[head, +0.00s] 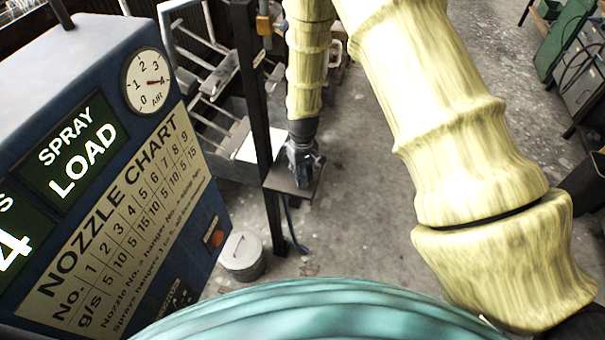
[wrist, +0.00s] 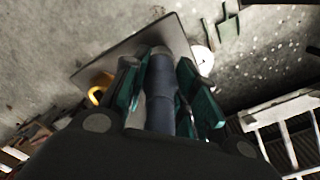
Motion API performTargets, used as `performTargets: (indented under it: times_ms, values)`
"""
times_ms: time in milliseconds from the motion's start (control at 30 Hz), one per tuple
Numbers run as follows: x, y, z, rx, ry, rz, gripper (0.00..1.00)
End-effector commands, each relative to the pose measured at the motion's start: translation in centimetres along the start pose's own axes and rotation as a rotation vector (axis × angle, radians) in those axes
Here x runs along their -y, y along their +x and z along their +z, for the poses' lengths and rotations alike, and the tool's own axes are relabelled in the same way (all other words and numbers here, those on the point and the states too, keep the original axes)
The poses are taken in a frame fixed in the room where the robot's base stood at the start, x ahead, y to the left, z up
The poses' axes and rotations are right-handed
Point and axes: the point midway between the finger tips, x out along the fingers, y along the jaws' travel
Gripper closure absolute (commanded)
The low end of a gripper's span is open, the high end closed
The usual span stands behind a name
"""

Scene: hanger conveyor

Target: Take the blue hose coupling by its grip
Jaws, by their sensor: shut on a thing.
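The blue hose coupling (wrist: 162,85) is a dark blue, ribbed cylinder between the fingers of my gripper (wrist: 165,92) in the wrist view. The fingers, dark with teal sides, are shut on it, one on each side. In the head view my gripper (head: 303,163) points down over a small dark shelf plate (head: 283,183) beside a black post. The coupling is too small and covered to make out there. Its lower end is hidden, so I cannot tell whether it touches the plate.
The black post (head: 262,130) stands just left of my gripper. A blue cabinet with a nozzle chart (head: 125,215) and air gauge fills the left. A lidded grey bucket (head: 242,257) stands below the post. Pale racks (head: 215,90) stand behind.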

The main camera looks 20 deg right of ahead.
Motion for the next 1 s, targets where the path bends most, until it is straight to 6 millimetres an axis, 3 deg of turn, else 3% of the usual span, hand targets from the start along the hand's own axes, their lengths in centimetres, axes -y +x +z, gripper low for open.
performTargets:
  times_ms: [433, 1000]
  values:
    - [0.0, -3.3, 0.0, -0.001, 0.000, 0.001, 0.93]
    - [-1.6, -4.3, 12.3, 0.000, 0.001, 0.000, 0.93]
